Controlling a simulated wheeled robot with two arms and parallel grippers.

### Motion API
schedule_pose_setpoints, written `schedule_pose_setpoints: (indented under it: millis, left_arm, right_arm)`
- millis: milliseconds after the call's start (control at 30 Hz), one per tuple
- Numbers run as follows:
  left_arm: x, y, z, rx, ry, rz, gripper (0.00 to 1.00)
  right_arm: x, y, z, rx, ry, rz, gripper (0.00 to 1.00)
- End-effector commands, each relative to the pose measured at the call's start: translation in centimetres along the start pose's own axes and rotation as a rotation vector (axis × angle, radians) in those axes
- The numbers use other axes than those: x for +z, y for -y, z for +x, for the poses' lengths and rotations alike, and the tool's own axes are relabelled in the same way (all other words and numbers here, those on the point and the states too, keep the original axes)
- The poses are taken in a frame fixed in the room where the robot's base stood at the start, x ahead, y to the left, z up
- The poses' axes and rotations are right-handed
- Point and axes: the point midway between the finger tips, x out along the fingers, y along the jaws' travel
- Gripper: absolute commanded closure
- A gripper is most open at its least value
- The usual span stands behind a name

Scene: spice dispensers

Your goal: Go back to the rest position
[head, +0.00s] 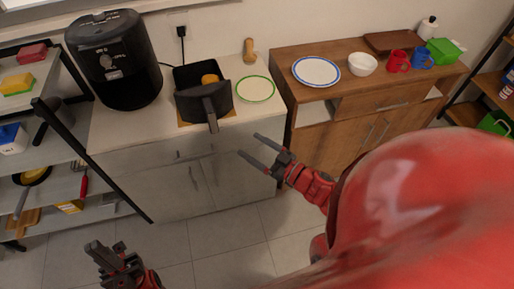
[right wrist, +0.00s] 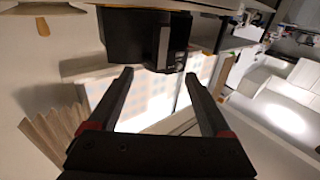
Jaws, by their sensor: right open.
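My right gripper (head: 247,144) is open and empty in the head view, its two dark fingers apart in the air in front of the white cabinet. In the right wrist view its fingers (right wrist: 159,74) are spread with nothing between them, and a black boxy object (right wrist: 148,38) shows beyond the tips. My left gripper (head: 106,252) is low at the bottom left of the head view, above the floor. It is seen from above, and its finger gap is unclear. No object shows in it.
A black air fryer (head: 115,62) and its pulled-out basket (head: 190,80), with an orange-yellow item (head: 209,79) inside, stand on the white counter (head: 160,122). A green-rimmed plate (head: 255,89) is beside the basket. Shelves (head: 60,140) stand left, a wooden cabinet (head: 350,90) right. Floor (head: 225,240) is clear.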

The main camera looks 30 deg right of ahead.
Motion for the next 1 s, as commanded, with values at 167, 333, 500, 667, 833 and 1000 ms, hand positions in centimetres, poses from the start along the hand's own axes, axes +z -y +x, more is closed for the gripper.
schedule_pose_setpoints:
  millis: [167, 333, 500, 667, 833, 1000]
  left_arm:
    - [0.0, 0.0, 0.0, 0.000, 0.000, 0.000, 1.00]
    - [0.0, 0.0, 0.0, 0.000, 0.000, 0.000, 1.00]
    - [0.0, 0.0, 0.0, 0.000, 0.000, 0.000, 1.00]
    - [0.0, 0.0, 0.0, 0.000, 0.000, 0.000, 1.00]
    - [0.0, 0.0, 0.0, 0.000, 0.000, 0.000, 1.00]
    - [0.0, 0.0, 0.0, 0.000, 0.000, 0.000, 1.00]
  right_arm:
    - [0.1, 0.0, -1.0, 0.002, 0.002, 0.000, 0.17]
    - [0.1, 0.0, -1.1, 0.000, 0.002, 0.000, 0.17]
    - [0.1, 0.0, -1.1, 0.000, 0.001, 0.000, 0.17]
    - [-0.3, 0.3, -0.9, -0.007, -0.018, -0.004, 0.17]
    - [-3.7, 2.8, -0.3, -0.071, -0.228, -0.058, 0.17]
    - [-9.6, 7.4, -1.5, -0.095, -0.655, -0.164, 0.17]
